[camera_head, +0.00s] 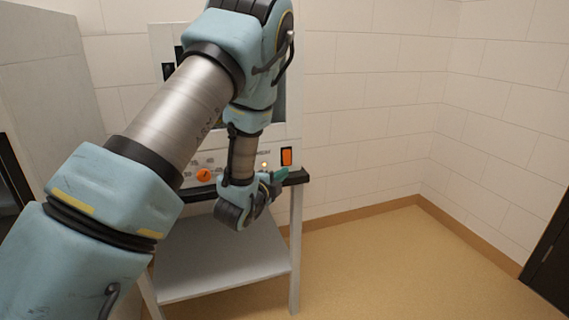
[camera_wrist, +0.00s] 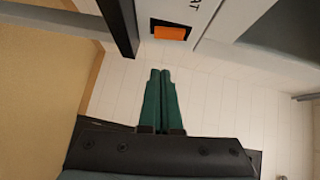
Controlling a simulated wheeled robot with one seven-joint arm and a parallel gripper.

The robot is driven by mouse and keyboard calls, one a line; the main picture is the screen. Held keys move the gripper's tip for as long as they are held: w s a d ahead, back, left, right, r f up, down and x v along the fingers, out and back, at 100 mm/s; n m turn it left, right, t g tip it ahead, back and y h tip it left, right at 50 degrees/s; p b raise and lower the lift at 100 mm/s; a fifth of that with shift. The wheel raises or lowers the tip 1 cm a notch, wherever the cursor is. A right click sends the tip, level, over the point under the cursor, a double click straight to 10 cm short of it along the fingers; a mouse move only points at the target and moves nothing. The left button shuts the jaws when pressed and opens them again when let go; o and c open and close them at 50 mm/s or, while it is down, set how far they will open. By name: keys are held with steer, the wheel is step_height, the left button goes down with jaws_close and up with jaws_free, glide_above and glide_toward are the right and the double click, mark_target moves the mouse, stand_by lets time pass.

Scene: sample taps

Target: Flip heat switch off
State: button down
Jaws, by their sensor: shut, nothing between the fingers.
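The orange rocker switch (camera_head: 286,156) sits in a black frame at the right end of the panel front. In the wrist view the orange switch (camera_wrist: 171,33) is near the top, beside lettering of which "AT" is readable. Whether it is on or off I cannot tell. My gripper (camera_wrist: 160,73) has its two green fingers together, empty, pointing toward the switch with a visible gap in the picture. In the head view my gripper (camera_head: 277,175) is just below and left of the switch, partly hidden by my wrist.
An orange round knob (camera_head: 204,174) and a small glowing lamp (camera_head: 264,164) are on the same panel. The machine stands on a table with a dark edge (camera_head: 297,177) and a lower grey shelf (camera_head: 225,262). The floor to the right is clear.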

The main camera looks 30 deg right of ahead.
mark_target(289, 161)
steer(key=w+d, duration=0.1)
steer(key=w, duration=0.1)
steer(key=w+d+p, duration=0.1)
steer(key=w, duration=0.1)
steer(key=w+d+f+p, duration=0.1)
steer(key=w+d, duration=0.1)
steer(key=shift+w, duration=0.35)
steer(key=shift+f, duration=0.1)
steer(key=b, duration=0.2)
steer(key=shift+w+f+h+b, duration=0.2)
steer(key=shift+f+h+b, duration=0.1)
steer(key=shift+f, duration=0.1)
steer(key=shift+r, duration=0.4)
